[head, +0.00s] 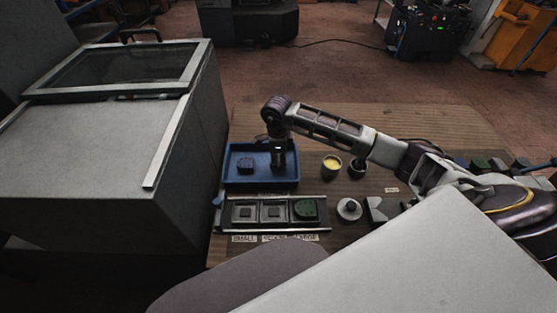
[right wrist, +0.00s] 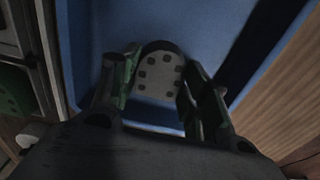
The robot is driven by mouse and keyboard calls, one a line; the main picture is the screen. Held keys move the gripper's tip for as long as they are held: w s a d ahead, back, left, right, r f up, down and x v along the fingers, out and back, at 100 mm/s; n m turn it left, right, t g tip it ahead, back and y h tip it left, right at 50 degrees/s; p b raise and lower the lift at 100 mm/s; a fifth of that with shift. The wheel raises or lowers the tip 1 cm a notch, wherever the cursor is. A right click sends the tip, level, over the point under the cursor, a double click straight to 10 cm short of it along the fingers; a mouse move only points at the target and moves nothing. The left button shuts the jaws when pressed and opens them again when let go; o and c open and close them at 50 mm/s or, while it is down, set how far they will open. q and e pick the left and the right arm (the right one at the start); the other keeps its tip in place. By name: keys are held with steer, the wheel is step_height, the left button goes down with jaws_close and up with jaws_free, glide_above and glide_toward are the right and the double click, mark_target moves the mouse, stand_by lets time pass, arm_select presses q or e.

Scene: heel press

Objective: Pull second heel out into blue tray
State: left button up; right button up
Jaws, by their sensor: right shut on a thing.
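The blue tray (head: 234,178) lies on the wooden table behind the row of nests; its blue floor fills much of the right wrist view (right wrist: 215,30). A dark blue heel (head: 245,165) lies in its left half. My right gripper (head: 279,165) points down into the right half of the tray. In the right wrist view, its fingers (right wrist: 160,90) are shut on a grey heel (right wrist: 158,76) with several dark square holes. Whether this heel touches the tray floor is unclear. A green heel (head: 305,209) sits in the rightmost nest. My left gripper is not in view.
The nest fixture (head: 275,228) has two nests without a heel, left (head: 244,212) and middle (head: 273,212). A yellow-filled cup (head: 332,163), a dark cup (head: 357,168) and a white round part (head: 349,209) stand to the right. A large grey machine (head: 110,160) borders the left.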

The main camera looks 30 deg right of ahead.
steer(key=o, duration=1.1)
steer(key=shift+o, duration=1.2)
steer(key=shift+r, duration=0.2)
steer(key=shift+r+p, duration=1.75)
steer(key=shift+r, duration=1.4)
steer(key=shift+r, duration=0.2)
